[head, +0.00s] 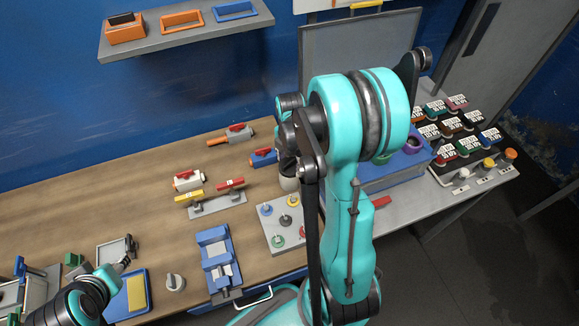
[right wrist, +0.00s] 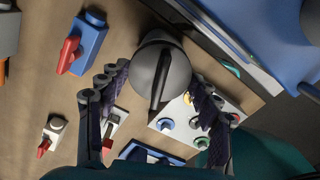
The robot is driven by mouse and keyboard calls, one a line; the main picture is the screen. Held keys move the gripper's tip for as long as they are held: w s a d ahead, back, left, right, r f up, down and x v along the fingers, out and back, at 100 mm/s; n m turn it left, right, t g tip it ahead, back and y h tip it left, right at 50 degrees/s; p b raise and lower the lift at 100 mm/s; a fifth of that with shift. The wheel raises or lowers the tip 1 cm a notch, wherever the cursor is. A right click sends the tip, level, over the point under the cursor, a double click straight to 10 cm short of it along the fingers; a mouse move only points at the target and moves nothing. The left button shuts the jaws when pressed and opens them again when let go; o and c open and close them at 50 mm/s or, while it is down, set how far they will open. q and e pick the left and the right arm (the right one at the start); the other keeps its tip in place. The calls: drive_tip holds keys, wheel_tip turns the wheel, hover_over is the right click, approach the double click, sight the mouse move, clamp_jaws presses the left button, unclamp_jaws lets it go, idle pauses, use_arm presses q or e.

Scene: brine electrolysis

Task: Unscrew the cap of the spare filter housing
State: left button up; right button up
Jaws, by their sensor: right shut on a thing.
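The spare filter housing (head: 288,184) looks like a pale upright cylinder on the bench, partly hidden under my right arm. Its dark grey round cap (right wrist: 165,50) has a raised black bar across the top and fills the middle of the right wrist view. My right gripper (right wrist: 160,76) is over it from above, with one finger on each side, shut on the cap. In the head view my right gripper (head: 289,160) is mostly hidden by its own arm links. My left gripper (head: 127,257) is at the lower left, away from the housing; its fingers are too small to read.
A plate with coloured knobs (head: 270,236) lies close to the housing, and a blue valve with a red handle (head: 263,157) is just behind it. The back left of the bench is clear.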

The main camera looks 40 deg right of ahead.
sight(290, 161)
drive_tip(key=shift+n, duration=0.6)
drive_tip(key=shift+n+b, duration=0.35)
drive_tip(key=shift+n, duration=0.85)
drive_tip(key=n, duration=0.3)
drive_tip(key=o, duration=1.4)
drive_tip(key=shift+c, duration=0.2)
drive_tip(key=shift+r, duration=0.1)
drive_tip(key=shift+r+p, duration=1.45)
drive_tip(key=shift+r, duration=0.8)
